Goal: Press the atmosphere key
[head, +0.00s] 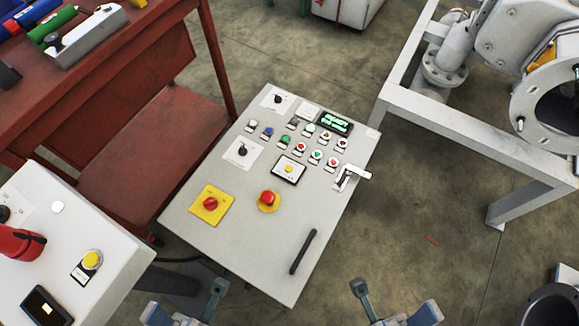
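A light grey control panel (235,275) stands in the middle of the head view, tilted towards me. It carries several small push buttons, among them a blue button (268,132), a green button (285,140) and a red-marked button (333,163). A yellow button (289,169) sits on a framed plate in the middle. The labels are too small to read, so I cannot tell which is the atmosphere key. My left gripper (185,302) is open and empty at the panel's near left. My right gripper (393,302) is open and empty at its near right. Both are apart from the buttons.
The panel also holds a lit green display (336,122), a red mushroom button (268,198), a red-yellow rotary switch (210,204) and a black handle (303,251). A second panel (125,262) is at left, a red bench (150,140) behind, a white frame (440,115) at right.

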